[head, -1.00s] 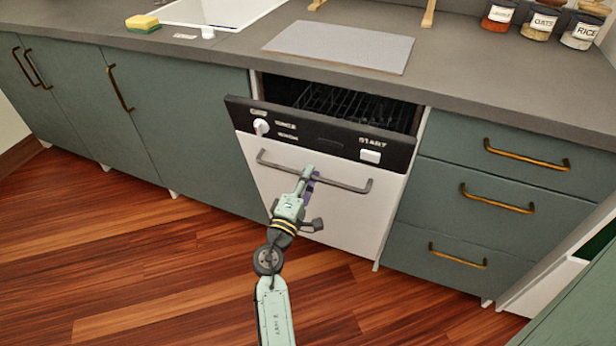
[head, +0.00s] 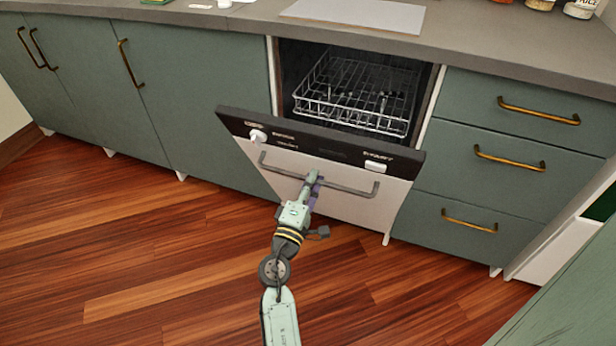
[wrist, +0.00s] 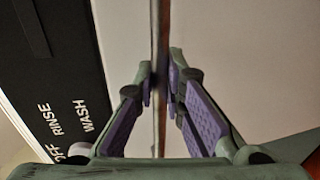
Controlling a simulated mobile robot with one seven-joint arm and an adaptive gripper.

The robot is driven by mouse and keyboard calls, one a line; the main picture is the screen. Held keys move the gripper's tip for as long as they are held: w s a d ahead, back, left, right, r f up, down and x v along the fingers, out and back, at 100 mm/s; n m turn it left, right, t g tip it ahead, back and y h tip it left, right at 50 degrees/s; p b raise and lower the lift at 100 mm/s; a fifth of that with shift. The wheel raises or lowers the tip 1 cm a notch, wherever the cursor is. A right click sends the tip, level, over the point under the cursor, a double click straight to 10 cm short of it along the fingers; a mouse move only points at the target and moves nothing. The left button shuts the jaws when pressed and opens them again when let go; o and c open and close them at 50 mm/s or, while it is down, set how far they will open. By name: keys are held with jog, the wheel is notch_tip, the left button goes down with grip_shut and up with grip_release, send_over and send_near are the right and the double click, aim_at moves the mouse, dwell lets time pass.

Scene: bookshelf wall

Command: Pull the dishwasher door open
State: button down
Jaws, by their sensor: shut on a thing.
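The dishwasher door (head: 302,169) is white with a black control strip (head: 330,152) along its top. It is tilted outward, part way open, with a wire rack (head: 355,98) showing in the cavity behind it. A grey bar handle (head: 346,189) runs across the door front. My gripper (head: 312,178) is shut on this handle near its middle. In the wrist view the handle (wrist: 160,40) runs vertically between the purple-padded fingers (wrist: 161,85), with the control strip (wrist: 50,85) to the left.
Green cabinets (head: 190,100) flank the dishwasher on the left and drawers (head: 510,140) with brass handles on the right. A grey counter (head: 230,22) runs above. The wooden floor (head: 170,260) in front is clear. A green surface (head: 570,300) lies at the lower right.

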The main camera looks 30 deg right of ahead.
jog(key=shift+a+f, duration=0.1)
jog(key=shift+f, duration=0.15)
jog(key=c, duration=1.7)
grip_release()
jog(key=shift+r, duration=0.15)
jog(key=shift+o, duration=0.2)
jog(key=shift+r, duration=0.1)
